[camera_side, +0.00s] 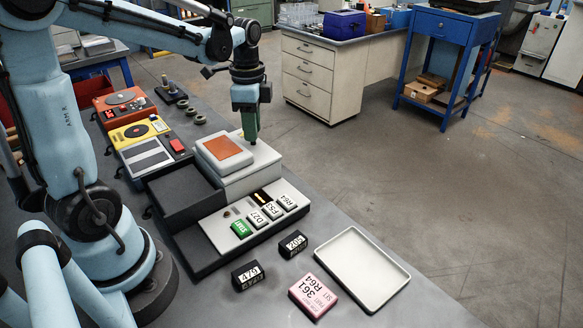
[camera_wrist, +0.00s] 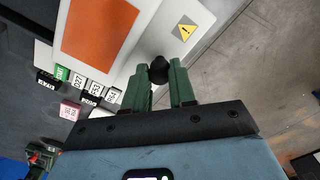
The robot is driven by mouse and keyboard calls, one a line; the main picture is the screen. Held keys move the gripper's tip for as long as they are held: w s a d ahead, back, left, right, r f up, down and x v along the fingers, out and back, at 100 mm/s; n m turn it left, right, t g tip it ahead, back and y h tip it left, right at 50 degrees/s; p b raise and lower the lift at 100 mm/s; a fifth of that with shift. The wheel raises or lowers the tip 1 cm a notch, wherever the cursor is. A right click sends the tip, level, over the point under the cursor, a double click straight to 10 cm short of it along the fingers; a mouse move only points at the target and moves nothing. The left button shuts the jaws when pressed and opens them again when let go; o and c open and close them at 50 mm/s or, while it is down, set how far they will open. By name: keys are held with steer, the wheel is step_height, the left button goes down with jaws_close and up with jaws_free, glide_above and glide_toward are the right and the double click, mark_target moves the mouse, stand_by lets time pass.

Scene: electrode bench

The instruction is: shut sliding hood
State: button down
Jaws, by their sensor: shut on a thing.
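The white hood (camera_side: 262,178) sits at the back of a bench unit, behind its pale control panel (camera_side: 222,234). A raised white block with an orange top (camera_side: 223,147) adjoins the hood. I cannot tell whether the two are one piece. My gripper (camera_side: 252,138) points down at the hood's back end. Its green fingers (camera_wrist: 160,80) are shut on a black knob (camera_wrist: 159,67), which they hide in the side view.
The panel carries a green key (camera_side: 241,229) and several white labelled keys. Two black labelled blocks (camera_side: 247,276), a pink block (camera_side: 314,297) and an empty white tray (camera_side: 362,268) lie in front. Orange and yellow devices (camera_side: 137,132) stand at the left. A dark recessed bay (camera_side: 186,198) is beside the hood.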

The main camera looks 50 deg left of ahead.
steer(key=shift+w, duration=0.35)
steer(key=c, duration=0.9)
jaws_free()
steer(key=shift+s, duration=0.1)
step_height(320, 180, up, 12)
steer(key=shift+r, duration=0.1)
steer(key=shift+d, duration=0.1)
steer(key=s+d+f+n+t, duration=0.1)
steer(key=d+f+n+t, duration=0.1)
steer(key=d+f+n, duration=0.1)
steer(key=s+d+f+n+t, duration=0.2)
steer(key=d+f+n, duration=0.1)
steer(key=d, duration=0.1)
steer(key=s+d+f+n+t, duration=0.2)
steer(key=d+f+n+t, duration=0.1)
steer(key=d+f, duration=0.1)
steer(key=shift+s+d, duration=0.15)
steer(key=shift+s, duration=0.05)
